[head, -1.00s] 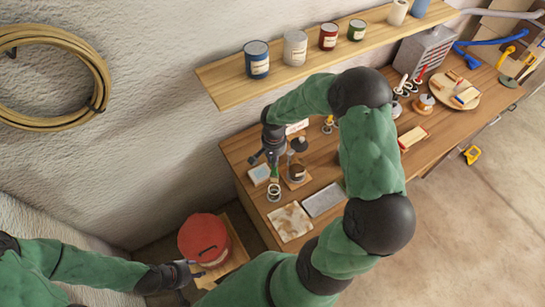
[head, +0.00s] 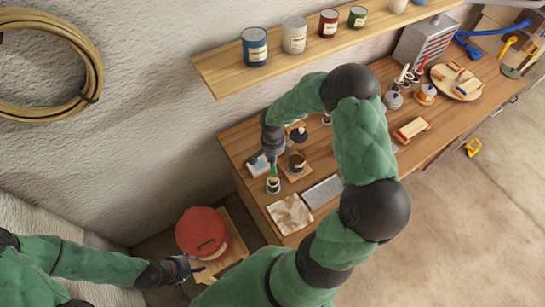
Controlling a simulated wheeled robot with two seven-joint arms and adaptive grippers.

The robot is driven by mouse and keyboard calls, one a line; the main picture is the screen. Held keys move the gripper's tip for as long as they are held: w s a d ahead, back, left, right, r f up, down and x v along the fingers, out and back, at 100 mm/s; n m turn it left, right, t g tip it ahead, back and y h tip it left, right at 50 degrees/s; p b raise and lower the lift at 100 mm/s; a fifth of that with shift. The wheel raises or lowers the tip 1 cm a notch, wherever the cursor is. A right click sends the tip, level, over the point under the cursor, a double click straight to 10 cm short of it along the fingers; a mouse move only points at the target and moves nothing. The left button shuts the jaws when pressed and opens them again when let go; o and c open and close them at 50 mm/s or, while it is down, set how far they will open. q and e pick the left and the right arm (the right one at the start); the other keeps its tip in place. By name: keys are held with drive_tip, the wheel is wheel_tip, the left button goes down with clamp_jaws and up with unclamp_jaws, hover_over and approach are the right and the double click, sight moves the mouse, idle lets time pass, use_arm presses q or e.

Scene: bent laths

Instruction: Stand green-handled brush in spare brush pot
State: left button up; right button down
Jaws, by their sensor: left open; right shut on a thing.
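My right gripper (head: 269,159) is shut on the green-handled brush (head: 274,171), over the left end of the workbench. The brush is roughly upright, with its lower end at the mouth of a small metal pot (head: 273,187), which looks like the spare brush pot. I cannot tell how far inside the pot the brush reaches. The gripper partly hides the brush's upper part. My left gripper (head: 192,270) is open and empty, low at the left beside the red-lidded bucket.
Left of the bench stands a red-lidded bucket (head: 202,232). A dark-topped object (head: 297,162) on a small board is close right of the pot. A stained sheet (head: 290,214) and a grey tray (head: 323,191) lie in front. A shelf (head: 300,55) with cans overhangs the back.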

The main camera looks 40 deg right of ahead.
drive_tip(key=shift+f+b, duration=2.35)
drive_tip(key=shift+f, duration=0.25)
drive_tip(key=c, duration=1.2)
unclamp_jaws()
drive_tip(key=shift+r, duration=0.15)
wheel_tip(320, 180, up, 12)
drive_tip(key=shift+f, duration=0.1)
